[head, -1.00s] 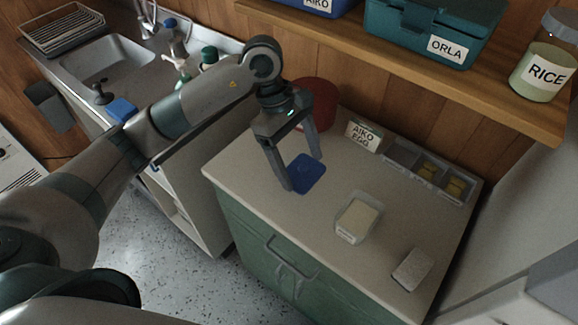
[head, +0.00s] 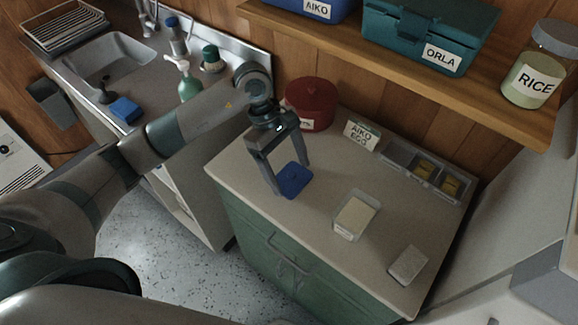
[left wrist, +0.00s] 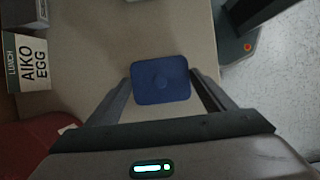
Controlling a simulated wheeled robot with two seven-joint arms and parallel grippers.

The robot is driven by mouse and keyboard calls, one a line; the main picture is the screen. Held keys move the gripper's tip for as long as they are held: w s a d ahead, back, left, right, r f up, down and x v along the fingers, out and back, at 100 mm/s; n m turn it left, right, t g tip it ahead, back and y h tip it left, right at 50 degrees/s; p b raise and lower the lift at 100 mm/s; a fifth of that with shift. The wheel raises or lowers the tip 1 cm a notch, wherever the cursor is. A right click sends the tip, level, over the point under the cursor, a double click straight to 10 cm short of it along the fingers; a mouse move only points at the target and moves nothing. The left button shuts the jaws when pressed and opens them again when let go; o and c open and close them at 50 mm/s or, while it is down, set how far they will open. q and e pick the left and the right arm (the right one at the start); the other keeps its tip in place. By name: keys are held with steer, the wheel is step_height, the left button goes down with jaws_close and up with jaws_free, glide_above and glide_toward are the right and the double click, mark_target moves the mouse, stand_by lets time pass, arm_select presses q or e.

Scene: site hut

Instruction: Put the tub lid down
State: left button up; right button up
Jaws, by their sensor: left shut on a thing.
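The blue tub lid (head: 293,180) is between the fingers of my left gripper (head: 291,184), which is shut on it at or just above the worktop; I cannot tell whether it touches. An open clear tub (head: 354,216) with a pale block inside stands to the right of the lid on the worktop. My right gripper is not in view.
A red pot (head: 311,104) stands behind the gripper. An "AIKO EGG" card (head: 361,133) and a grey divided tray (head: 398,153) line the back. A pale grey block (head: 408,264) lies near the front right. The worktop (head: 310,220) is bare around the lid.

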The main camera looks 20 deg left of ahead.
arm_select(q)
steer(key=shift+f, duration=0.2)
steer(key=shift+f+b, duration=0.2)
steer(key=shift+b, duration=0.1)
steer(key=o, duration=1)
steer(key=shift+r, duration=0.15)
